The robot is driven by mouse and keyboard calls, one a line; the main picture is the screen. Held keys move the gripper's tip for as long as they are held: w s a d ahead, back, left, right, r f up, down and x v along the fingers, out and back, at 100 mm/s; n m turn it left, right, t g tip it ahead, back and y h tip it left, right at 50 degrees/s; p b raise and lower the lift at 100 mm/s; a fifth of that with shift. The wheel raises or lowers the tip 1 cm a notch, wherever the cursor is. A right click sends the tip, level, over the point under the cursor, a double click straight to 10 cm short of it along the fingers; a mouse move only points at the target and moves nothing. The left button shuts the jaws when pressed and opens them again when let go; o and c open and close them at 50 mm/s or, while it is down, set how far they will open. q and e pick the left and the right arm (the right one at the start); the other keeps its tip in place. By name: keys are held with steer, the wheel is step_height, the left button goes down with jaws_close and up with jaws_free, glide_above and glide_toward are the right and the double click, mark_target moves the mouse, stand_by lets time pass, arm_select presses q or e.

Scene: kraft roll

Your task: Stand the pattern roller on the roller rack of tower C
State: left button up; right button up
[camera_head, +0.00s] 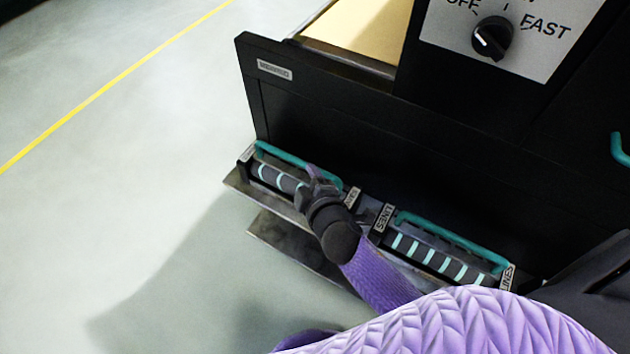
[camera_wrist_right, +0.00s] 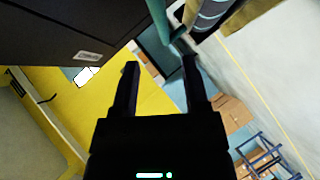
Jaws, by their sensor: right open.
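Two dark pattern rollers with pale stripes lie in holders with teal handles along the foot of a black machine. In the head view the left roller (camera_head: 275,178) is partly covered by my right gripper, and its label is partly hidden. The right roller (camera_head: 430,257) has end labels reading LINES. My right gripper (camera_head: 316,178) is at the right part of the left holder, by its teal handle (camera_head: 285,156). In the right wrist view the open jaws (camera_wrist_right: 156,58) have a teal bar (camera_wrist_right: 160,22) near the right fingertip, with a striped roller (camera_wrist_right: 208,16) beyond. No roller rack of tower C is identifiable.
The black machine (camera_head: 350,130) fills the upper right, with an OFF/FAST knob (camera_head: 492,39) on a pale panel. A metal ledge (camera_head: 275,230) juts out below the rollers. Grey floor on the left is clear. Cardboard boxes (camera_wrist_right: 230,112) show in the wrist view.

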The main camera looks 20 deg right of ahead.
steer(key=s+d+f+m+g, duration=0.2)
steer(key=s+f+m+g, duration=0.45)
steer(key=s+f, duration=1.3)
steer(key=s+d+f+m+g, duration=0.1)
steer(key=s+f+g, duration=0.1)
steer(key=s, duration=0.6)
steer(key=s+d+f+m+g, duration=0.2)
steer(key=s+f+g, duration=0.1)
steer(key=s, duration=0.6)
steer(key=shift+s+d+f+g+p, duration=0.2)
steer(key=shift+s+f+g+p, duration=0.15)
steer(key=shift+g, duration=0.4)
steer(key=shift+m, duration=0.25)
